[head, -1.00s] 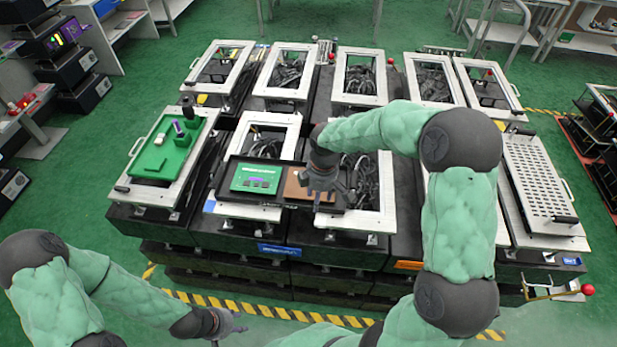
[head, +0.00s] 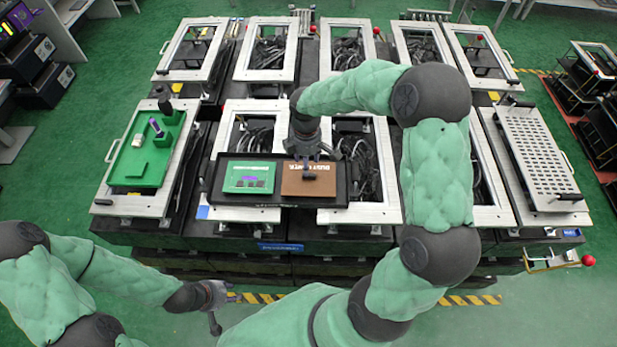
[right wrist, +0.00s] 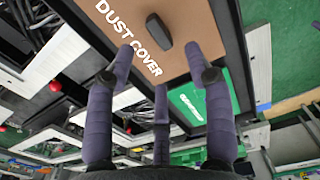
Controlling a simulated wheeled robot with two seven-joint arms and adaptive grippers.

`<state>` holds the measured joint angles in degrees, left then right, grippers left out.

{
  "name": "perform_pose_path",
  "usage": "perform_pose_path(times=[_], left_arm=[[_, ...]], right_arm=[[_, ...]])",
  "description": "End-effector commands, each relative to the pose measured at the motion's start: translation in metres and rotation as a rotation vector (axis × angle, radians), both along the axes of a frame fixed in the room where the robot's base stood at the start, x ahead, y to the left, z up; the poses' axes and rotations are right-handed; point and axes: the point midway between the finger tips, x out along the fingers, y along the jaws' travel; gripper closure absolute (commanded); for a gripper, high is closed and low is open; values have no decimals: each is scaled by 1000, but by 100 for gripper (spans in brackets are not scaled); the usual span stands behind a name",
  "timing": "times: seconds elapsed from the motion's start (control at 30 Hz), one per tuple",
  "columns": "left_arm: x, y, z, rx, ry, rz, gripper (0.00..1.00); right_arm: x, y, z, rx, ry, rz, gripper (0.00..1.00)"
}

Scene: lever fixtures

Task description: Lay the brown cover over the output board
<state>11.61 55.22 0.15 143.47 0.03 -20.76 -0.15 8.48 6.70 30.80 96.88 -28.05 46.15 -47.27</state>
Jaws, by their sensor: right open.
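The brown cover (head: 308,183) lies flat in the right half of a black tray. In the right wrist view the cover (right wrist: 150,62) shows the words DUST COVER and a dark upright handle (right wrist: 166,30). The green output board (head: 248,178), with purple parts, lies in the tray's left half, beside the cover; it also shows in the right wrist view (right wrist: 198,106). My right gripper (head: 307,157) is over the cover's far edge, open and empty, its fingers (right wrist: 160,62) apart around no object. My left gripper (head: 222,303) is low at the front left, fingers spread, empty.
The black tray (head: 214,186) rests across two white-framed fixtures (head: 360,214). A green plate with a purple part (head: 140,168) stands at left, and a perforated panel (head: 535,150) at right. More framed fixtures fill the back row. The front floor has striped tape.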

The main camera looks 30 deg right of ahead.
Motion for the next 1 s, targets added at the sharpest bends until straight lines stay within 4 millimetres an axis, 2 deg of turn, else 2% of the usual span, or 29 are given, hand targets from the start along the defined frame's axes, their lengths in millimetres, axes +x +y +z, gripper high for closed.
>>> perform_pose_path(times=[0.23, 0.5, 0.77, 0.8, 0.97, 1.0], left_arm=[[1, 0, -2, 0, -1, 0, 60], [1, 0, -6, 0, -1, 0, 60], [1, 0, -6, 0, -1, 0, 60], [1, 0, -6, 0, -1, 0, 60], [1, 0, -6, 0, -1, 0, 60], [1, 0, -6, 0, -1, 0, 60]], right_arm=[[-2, -3, -14, 0, 1, -1, 47], [-5, -7, -51, 0, 2, -1, 47], [-4, -7, -55, -1, -1, -1, 47], [-4, -7, -55, -1, -1, -1, 50], [-4, -7, -55, 0, 0, -1, 95], [-4, -7, -55, 0, 0, -1, 100]])
